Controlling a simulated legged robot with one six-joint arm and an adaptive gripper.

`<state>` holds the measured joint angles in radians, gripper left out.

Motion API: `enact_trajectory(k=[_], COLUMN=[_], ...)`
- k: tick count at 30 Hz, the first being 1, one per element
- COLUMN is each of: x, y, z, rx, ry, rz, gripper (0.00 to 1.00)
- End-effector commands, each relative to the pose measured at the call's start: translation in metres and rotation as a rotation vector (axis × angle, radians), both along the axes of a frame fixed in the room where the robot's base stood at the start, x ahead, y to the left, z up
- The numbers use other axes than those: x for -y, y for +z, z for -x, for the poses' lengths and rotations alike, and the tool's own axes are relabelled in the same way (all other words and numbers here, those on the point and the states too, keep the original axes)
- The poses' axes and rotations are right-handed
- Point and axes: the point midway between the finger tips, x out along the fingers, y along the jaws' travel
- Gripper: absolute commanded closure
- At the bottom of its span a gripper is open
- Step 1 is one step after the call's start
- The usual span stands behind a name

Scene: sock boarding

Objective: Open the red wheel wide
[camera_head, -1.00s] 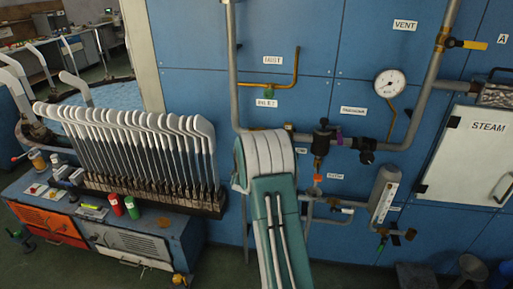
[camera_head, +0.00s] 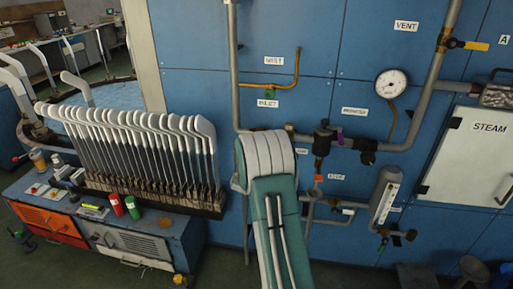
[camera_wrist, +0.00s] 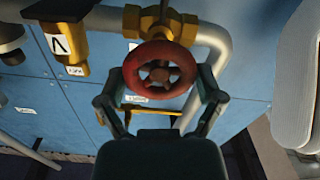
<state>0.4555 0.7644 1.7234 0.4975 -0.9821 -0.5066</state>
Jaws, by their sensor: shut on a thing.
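In the wrist view a red wheel (camera_wrist: 132,72) with spokes sits on a brass valve body (camera_wrist: 184,28), which joins a curved grey pipe. My gripper (camera_wrist: 163,80) reaches the wheel from below in that view. Its two dark fingers stand on the left and right sides of the wheel's rim and are shut on it. In the head view my arm covers the wheel and the gripper, so neither shows there.
The blue panel wall (camera_head: 285,30) carries pipes, a round gauge (camera_head: 391,83), a yellow-handled valve (camera_head: 463,44) and a white STEAM door (camera_head: 468,155).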

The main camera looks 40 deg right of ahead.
Motion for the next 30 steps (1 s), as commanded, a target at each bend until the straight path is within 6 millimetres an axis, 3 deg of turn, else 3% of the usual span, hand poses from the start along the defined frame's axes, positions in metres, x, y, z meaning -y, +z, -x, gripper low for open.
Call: enact_trajectory(k=[1,30], x=[-0.0028,-0.0035], y=[-0.0089,-0.0113], z=[0.0004,-0.0005], rx=[-0.048,-0.747], ry=[0.005,0.008], rz=[0.016,0.615], gripper=[0.61,0.61])
